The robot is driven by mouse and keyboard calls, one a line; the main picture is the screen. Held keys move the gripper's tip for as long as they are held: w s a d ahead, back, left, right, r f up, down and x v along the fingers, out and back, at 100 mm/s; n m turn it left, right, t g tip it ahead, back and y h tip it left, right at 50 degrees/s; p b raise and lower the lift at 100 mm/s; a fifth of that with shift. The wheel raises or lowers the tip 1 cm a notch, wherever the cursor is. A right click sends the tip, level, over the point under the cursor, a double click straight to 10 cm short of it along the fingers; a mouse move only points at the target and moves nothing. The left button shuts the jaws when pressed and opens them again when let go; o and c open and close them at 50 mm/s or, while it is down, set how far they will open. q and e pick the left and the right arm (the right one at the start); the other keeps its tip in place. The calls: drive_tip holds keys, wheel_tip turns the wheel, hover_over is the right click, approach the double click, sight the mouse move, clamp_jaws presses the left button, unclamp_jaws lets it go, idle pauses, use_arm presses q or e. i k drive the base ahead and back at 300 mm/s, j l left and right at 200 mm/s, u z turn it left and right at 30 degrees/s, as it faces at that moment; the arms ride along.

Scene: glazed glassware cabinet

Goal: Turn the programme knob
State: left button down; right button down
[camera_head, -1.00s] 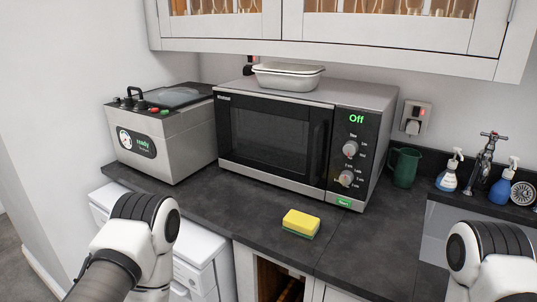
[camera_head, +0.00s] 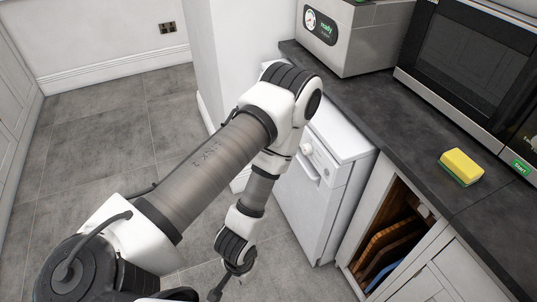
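A white appliance (camera_head: 325,180), which looks like a dishwasher, stands under the dark worktop. A round white knob (camera_head: 307,148) shows near the top left of its front, beside a recessed handle (camera_head: 308,168). My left arm crosses the middle of the view, with its elbow close to the worktop corner. My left gripper (camera_head: 226,284) hangs low over the floor, to the left of and below the knob and well apart from it. Only a small dark part of it shows, so its opening is unclear. My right gripper is out of view.
The worktop (camera_head: 400,128) carries a grey machine reading "ready" (camera_head: 345,35), a microwave (camera_head: 455,75) and a yellow-green sponge (camera_head: 461,167). An open cubby (camera_head: 400,240) with boards is right of the appliance. The tiled floor (camera_head: 100,130) at left is free.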

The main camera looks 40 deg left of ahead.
sight(307, 149)
drive_tip(key=u, duration=1.05)
